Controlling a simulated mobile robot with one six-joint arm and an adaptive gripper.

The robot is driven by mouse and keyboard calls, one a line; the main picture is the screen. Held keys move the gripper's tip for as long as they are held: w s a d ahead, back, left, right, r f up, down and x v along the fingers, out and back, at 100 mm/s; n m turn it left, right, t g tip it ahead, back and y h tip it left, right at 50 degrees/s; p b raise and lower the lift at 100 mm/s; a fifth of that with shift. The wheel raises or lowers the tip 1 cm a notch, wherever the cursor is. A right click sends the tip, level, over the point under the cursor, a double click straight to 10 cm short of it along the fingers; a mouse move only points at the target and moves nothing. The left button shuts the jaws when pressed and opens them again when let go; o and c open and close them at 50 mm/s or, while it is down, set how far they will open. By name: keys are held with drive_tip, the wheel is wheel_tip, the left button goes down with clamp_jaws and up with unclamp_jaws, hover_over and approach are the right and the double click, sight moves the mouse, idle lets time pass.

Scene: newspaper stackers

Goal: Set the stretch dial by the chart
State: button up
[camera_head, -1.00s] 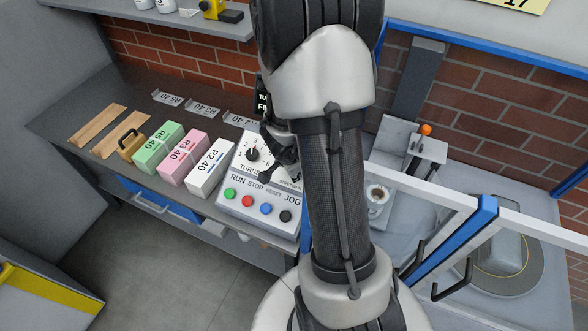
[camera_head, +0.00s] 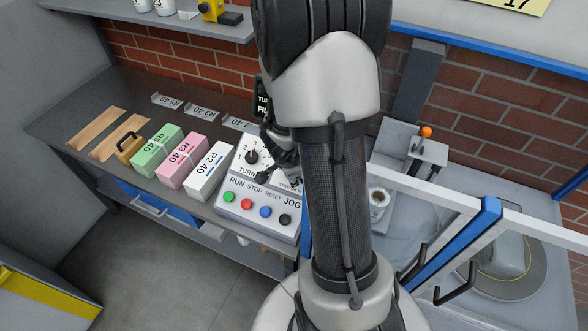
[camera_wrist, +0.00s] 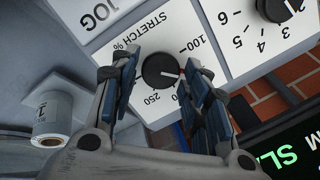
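The stretch dial (camera_wrist: 160,71) is a round black knob on the white control panel (camera_wrist: 118,48), under an upside-down "STRETCH %" label. Its red and white mark points right in the wrist view, below the printed 100; 250 shows at the lower left. The right finger hides part of the scale. My gripper (camera_wrist: 161,63) is open, with one finger on each side of the dial and small apparent gaps. In the head view my gripper (camera_head: 277,162) is over the panel's right part, and my arm hides the stretch dial there. No chart can be made out.
The turns dial (camera_head: 251,157) and the RUN, STOP, RESET and JOG buttons (camera_head: 266,211) are close by. Green (camera_head: 157,147), pink (camera_head: 183,162) and white (camera_head: 210,172) boxes stand left. A dark display (camera_wrist: 285,150) is beside the panel. A white-railed frame (camera_head: 440,192) is right.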

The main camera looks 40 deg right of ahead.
drive_tip(key=shift+o, duration=1)
drive_tip(key=shift+r, duration=0.1)
drive_tip(key=v, duration=1.2)
